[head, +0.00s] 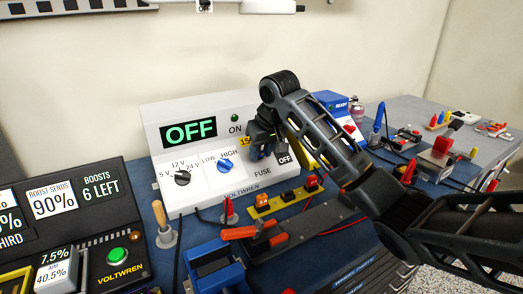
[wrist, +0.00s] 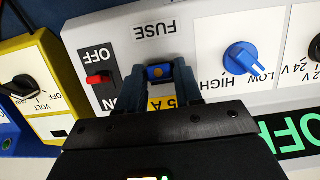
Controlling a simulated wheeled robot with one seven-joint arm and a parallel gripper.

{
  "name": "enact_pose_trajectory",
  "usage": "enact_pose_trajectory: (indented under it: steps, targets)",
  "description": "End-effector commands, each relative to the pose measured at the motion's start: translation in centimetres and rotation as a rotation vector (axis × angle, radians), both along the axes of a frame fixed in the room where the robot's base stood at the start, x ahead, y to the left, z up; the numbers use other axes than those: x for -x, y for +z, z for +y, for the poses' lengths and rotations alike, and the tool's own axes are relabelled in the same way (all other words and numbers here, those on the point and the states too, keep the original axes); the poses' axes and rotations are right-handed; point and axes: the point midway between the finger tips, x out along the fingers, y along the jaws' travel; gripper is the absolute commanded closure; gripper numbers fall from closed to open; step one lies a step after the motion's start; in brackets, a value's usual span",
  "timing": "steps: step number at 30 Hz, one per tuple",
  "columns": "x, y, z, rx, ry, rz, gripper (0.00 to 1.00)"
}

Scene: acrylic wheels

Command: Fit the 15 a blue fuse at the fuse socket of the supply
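The supply (head: 152,135) is a white box with a lit OFF display, knobs and a FUSE label. In the wrist view the two dark fingers (wrist: 160,76) close on both sides of a small blue piece with an orange spot, which looks like the blue fuse (wrist: 158,66). It lies against the panel at the fuse socket place. The socket is hidden behind it, so I cannot tell how deep the fuse sits. A yellow amp label (wrist: 161,104) is partly covered by my gripper.
A yellow rack (head: 276,206) with orange, black and red pieces stands in front of the supply. A red switch (wrist: 99,78) and blue HIGH/LOW knob (wrist: 240,58) flank my fingers. A black console (head: 75,215), blue vice (head: 212,268) and red-handled tool (head: 262,232) crowd the bench.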

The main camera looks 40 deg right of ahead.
Motion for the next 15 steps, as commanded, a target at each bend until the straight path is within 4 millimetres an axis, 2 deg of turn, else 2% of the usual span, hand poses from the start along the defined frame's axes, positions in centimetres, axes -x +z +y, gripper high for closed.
enact_pose_trajectory:
  steps: [1, 10, 15]
  targets:
    - [0.0, 0.01, 0.01, 0.0, 0.0, 0.0, 0.7]
    - [0.0, 0.01, 0.01, 0.0, 0.0, 0.0, 0.99]
    - [0.03, 0.45, 0.04, -0.004, 0.001, 0.01, 1.0]
